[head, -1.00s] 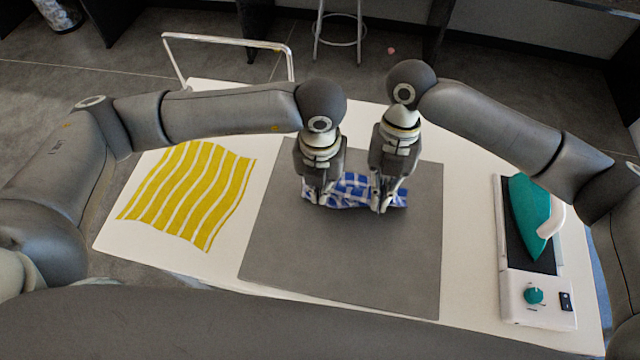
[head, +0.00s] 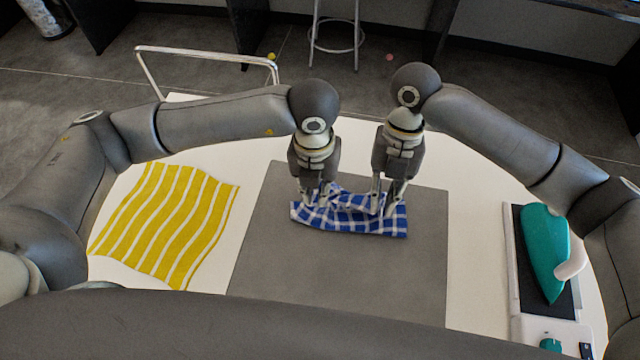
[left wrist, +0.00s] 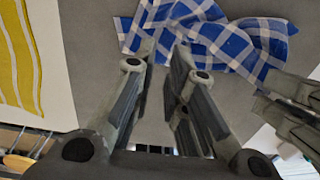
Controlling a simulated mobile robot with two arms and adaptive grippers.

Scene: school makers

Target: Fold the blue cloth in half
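The blue-and-white checked cloth (head: 350,222) lies on the grey mat (head: 300,285). It is rumpled into a wide band, with its near edge lying fairly straight and its far part bunched between the grippers. My left gripper (head: 317,205) is over the cloth's left end with its fingers apart. The left wrist view shows those fingers (left wrist: 166,48) parted with no cloth clearly between them and the cloth (left wrist: 215,40) beyond the tips. My right gripper (head: 382,213) is over the cloth's right part, its fingers apart; their tips are close to the cloth.
A yellow-and-white striped cloth (head: 170,222) lies at the left of the white table (head: 475,270). A teal iron (head: 543,250) rests on a stand at the right. The near part of the mat is clear. A metal rail (head: 205,54) stands beyond the table.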

